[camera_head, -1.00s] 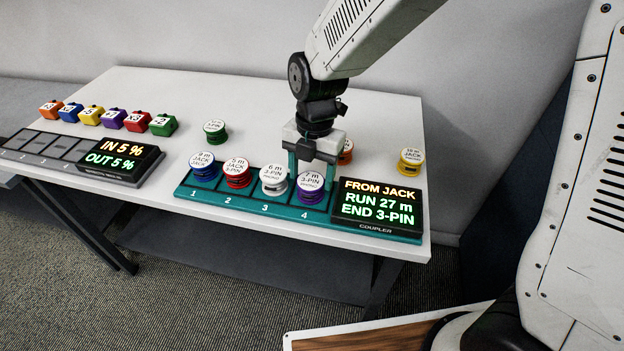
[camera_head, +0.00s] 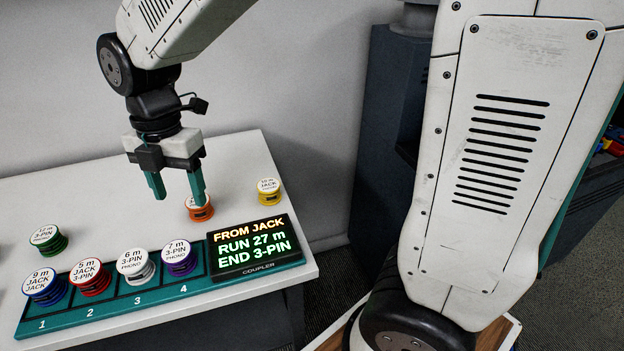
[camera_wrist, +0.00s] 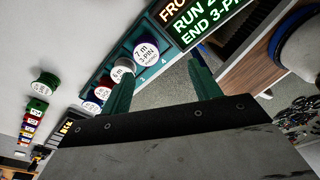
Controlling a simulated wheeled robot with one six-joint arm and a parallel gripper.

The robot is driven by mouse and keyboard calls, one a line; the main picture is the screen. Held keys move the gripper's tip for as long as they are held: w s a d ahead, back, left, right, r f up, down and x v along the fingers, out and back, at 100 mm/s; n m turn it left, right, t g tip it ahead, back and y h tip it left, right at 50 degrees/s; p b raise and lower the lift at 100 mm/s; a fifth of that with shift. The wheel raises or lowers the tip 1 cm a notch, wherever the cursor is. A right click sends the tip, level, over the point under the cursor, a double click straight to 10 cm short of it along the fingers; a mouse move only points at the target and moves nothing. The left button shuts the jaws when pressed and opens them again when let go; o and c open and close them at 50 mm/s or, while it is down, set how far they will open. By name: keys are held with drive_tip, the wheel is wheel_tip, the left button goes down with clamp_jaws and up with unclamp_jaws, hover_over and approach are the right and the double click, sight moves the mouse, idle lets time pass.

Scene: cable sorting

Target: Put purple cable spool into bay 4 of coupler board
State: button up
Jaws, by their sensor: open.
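The purple cable spool (camera_head: 180,259), labelled 7 m 3-PIN, sits upright in bay 4 of the teal coupler board (camera_head: 110,306). It also shows in the wrist view (camera_wrist: 146,52), beyond my fingers and apart from them. My gripper (camera_head: 178,193) is open and empty, raised above the table behind the board. In the wrist view its two teal fingers (camera_wrist: 162,82) stand apart with nothing between them. Bays 1 to 3 hold a blue spool (camera_head: 45,288), a red spool (camera_head: 91,277) and a white spool (camera_head: 136,267).
The board's display (camera_head: 253,247) reads FROM JACK, RUN 27 m, END 3-PIN. A green spool (camera_head: 48,240), an orange spool (camera_head: 199,209) partly behind a finger, and a yellow spool (camera_head: 269,191) stand on the white table (camera_head: 110,200) behind the board. The table's right edge is clear.

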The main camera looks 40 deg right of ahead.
drive_tip(key=s+d+r+m+t, duration=0.1)
drive_tip(key=s+d+r+m, duration=0.1)
drive_tip(key=s+d+m, duration=0.6)
drive_tip(key=s+d+r+m+t, duration=0.1)
drive_tip(key=s+d+r+m, duration=0.2)
drive_tip(key=s+d+m, duration=0.5)
drive_tip(key=s+m, duration=0.3)
drive_tip(key=m, duration=0.6)
drive_tip(key=shift+d+m+h, duration=0.3)
drive_tip(key=shift+m+h, duration=0.1)
